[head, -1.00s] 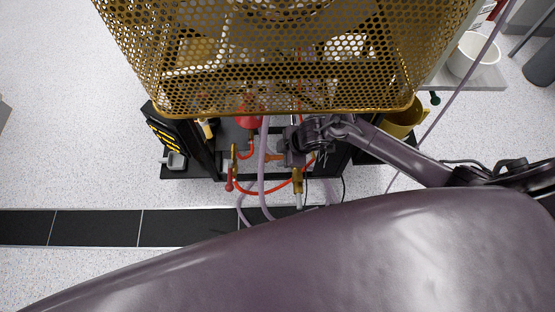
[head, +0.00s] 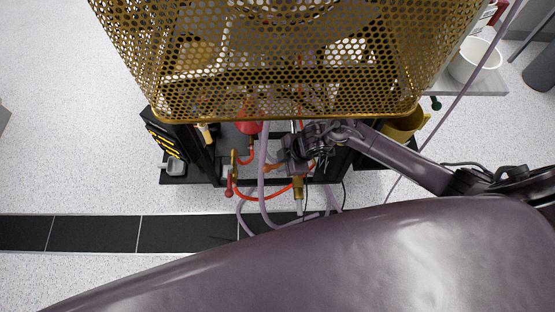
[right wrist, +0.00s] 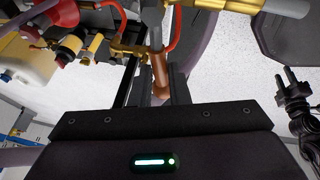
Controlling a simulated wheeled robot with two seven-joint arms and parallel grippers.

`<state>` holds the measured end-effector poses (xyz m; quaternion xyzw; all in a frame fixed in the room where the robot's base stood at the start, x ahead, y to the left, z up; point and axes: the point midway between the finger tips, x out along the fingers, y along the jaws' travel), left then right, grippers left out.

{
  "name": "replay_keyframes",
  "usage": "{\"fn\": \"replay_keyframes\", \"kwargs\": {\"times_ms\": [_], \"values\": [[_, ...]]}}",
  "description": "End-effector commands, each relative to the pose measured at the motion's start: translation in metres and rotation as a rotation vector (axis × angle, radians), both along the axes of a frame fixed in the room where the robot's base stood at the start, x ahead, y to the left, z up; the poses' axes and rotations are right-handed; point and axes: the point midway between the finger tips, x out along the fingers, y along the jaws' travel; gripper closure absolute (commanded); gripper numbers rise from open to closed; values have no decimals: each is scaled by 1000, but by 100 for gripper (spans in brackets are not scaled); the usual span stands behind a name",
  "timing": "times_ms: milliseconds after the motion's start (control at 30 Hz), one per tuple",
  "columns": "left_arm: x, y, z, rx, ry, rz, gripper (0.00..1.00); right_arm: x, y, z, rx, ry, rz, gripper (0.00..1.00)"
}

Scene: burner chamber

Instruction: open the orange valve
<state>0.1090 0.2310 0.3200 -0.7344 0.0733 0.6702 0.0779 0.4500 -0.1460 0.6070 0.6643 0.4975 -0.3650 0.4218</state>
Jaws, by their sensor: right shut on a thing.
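The orange valve (head: 271,168) sits on the pipework below the front edge of the gold perforated cage. Its handle shows as a short copper-orange bar, and in the right wrist view the handle (right wrist: 160,72) runs between the two dark fingers. My right gripper (head: 284,159) is shut on this handle, with the arm reaching in from the right. In the right wrist view the gripper (right wrist: 161,88) has a finger on each side of the bar. The valve's body is partly hidden by the gripper and hoses.
The perforated cage (head: 285,80) overhangs the pipework. A red-handled valve (head: 229,187), a brass fitting (head: 297,187) and pale purple hoses (head: 262,180) crowd close to the gripper. A yellow container (head: 404,128) stands at the right. The floor at the left is clear.

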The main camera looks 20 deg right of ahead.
Motion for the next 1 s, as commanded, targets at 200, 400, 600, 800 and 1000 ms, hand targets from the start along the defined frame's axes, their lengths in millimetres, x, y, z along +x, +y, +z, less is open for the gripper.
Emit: {"fn": "replay_keyframes", "kwargs": {"times_ms": [200, 400, 600, 800, 1000], "values": [[-1, 0, 1, 0, 1, -1, 64, -13, -1, -2, -5, 10, 101, 99], [-1, 0, 0, 0, 2, -2, 64, -15, -1, -3, -5, 12, 107, 99], [-1, 0, 0, 0, 2, -2, 64, -18, -4, -4, -7, 15, 145, 99], [-1, 0, -3, 0, 2, -2, 64, -30, -10, -5, -9, 15, 284, 97], [-1, 0, -4, 0, 2, -2, 64, -35, -12, -6, -10, 18, 336, 96]]}}
